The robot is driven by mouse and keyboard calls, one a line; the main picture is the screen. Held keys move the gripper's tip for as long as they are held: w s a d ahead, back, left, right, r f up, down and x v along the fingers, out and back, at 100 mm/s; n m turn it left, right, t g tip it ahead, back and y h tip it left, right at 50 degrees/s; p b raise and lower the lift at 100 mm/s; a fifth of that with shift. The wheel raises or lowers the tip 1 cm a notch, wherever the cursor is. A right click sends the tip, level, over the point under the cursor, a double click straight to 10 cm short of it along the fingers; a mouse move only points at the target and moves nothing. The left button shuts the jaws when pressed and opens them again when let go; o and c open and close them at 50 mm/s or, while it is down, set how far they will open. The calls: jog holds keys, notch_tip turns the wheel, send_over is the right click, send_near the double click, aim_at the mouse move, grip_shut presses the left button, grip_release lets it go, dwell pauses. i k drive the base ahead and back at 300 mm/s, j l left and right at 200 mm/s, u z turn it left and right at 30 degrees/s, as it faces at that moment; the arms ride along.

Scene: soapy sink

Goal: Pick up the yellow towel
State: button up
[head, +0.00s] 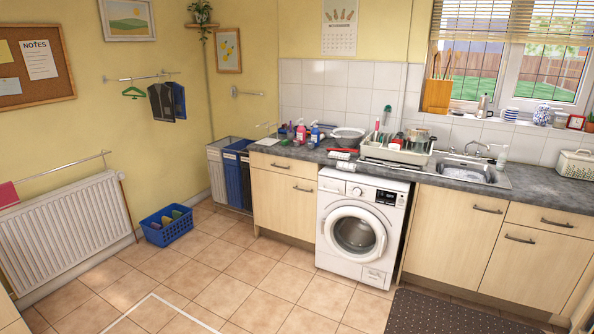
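No part of my arm or gripper shows in the head view. A blue plastic basket (172,236) stands on the tiled floor at the left, near the radiator. Several small folded cloths lie in it. One, at the right of the basket, looks yellow-green (176,214); another, at its left, looks yellowish (155,225). They are too small to tell which is the yellow towel. No other yellow towel is clear in view.
Laundry bins (222,175), a washing machine (360,230) and a cluttered counter (445,178) stand behind. The floor in front of the basket is clear.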

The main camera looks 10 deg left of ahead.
aim_at(166, 221)
jog(key=i+u, duration=0.35)
jog(key=i, duration=0.2)
jog(key=i+u, duration=0.4)
jog(key=i, duration=0.2)
jog(key=i+l+u, duration=0.35)
jog(key=i, duration=0.15)
jog(key=i+j+u, duration=0.35)
jog(key=i, duration=0.25)
jog(key=i+u, duration=0.35)
jog(key=i, duration=0.25)
jog(key=i+l+u, duration=0.1)
jog(key=i+u, duration=0.25)
jog(key=i, duration=0.25)
jog(key=i+j+z, duration=0.1)
jog(key=i+z, duration=0.15)
jog(key=i, duration=0.2)
jog(key=i+j+z, duration=0.15)
jog(key=i+z, duration=0.15)
jog(key=i+j+z, duration=0.25)
jog(key=i, duration=0.3)
